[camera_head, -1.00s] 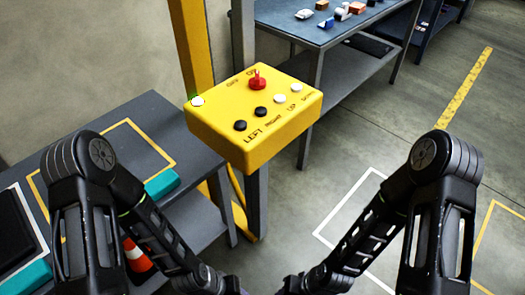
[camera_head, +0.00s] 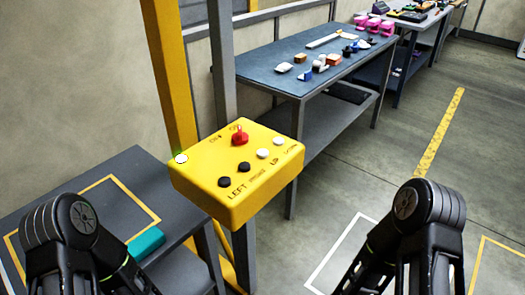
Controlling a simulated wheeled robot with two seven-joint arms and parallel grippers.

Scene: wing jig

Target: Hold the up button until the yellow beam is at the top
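The yellow control box (camera_head: 225,204) is mounted on a post in the middle of the head view. Its top carries a red knob (camera_head: 239,138), two black buttons and two white buttons. The white button by the UP label (camera_head: 262,154) is the nearer of the two white ones. Nothing touches it. A tall yellow upright (camera_head: 168,75) rises behind the box. I cannot tell a separate yellow beam or its height. Both my arms show only upper links at the lower left and lower right; both grippers are out of the picture.
A dark table (camera_head: 130,160) with a yellow outline and a teal block (camera_head: 146,243) stands at left. A blue-topped bench (camera_head: 262,62) with small parts stands behind the box. Open floor (camera_head: 400,150) lies to the right.

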